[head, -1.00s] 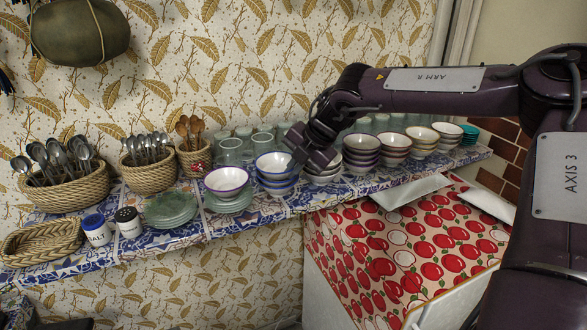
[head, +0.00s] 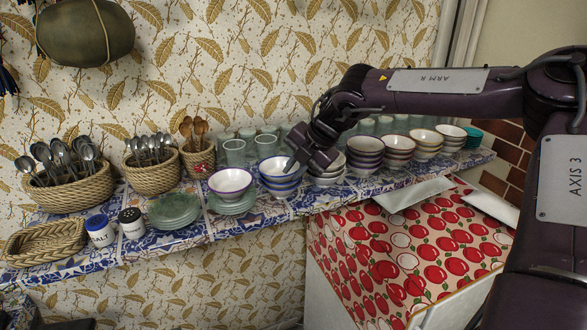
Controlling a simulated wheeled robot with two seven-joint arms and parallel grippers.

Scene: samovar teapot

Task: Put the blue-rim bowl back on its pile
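The blue-rim bowl (head: 272,170) is the top one of a short pile of blue-and-white bowls (head: 280,189) on the tiled shelf, near the middle of the head view. My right gripper (head: 293,164) reaches in from the right and is at the right edge of this top bowl. The gripper body hides that part of the rim, so I cannot tell whether the fingers grip it or are open. The bowl appears to rest on the pile, roughly level. My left gripper is not in view.
A purple-rim bowl (head: 230,182) on green plates stands close at left. More bowl piles (head: 364,152) line the shelf at right, with glasses (head: 235,151) behind. Baskets of cutlery (head: 70,190), a salt jar (head: 100,230) and green plates (head: 174,209) are further left.

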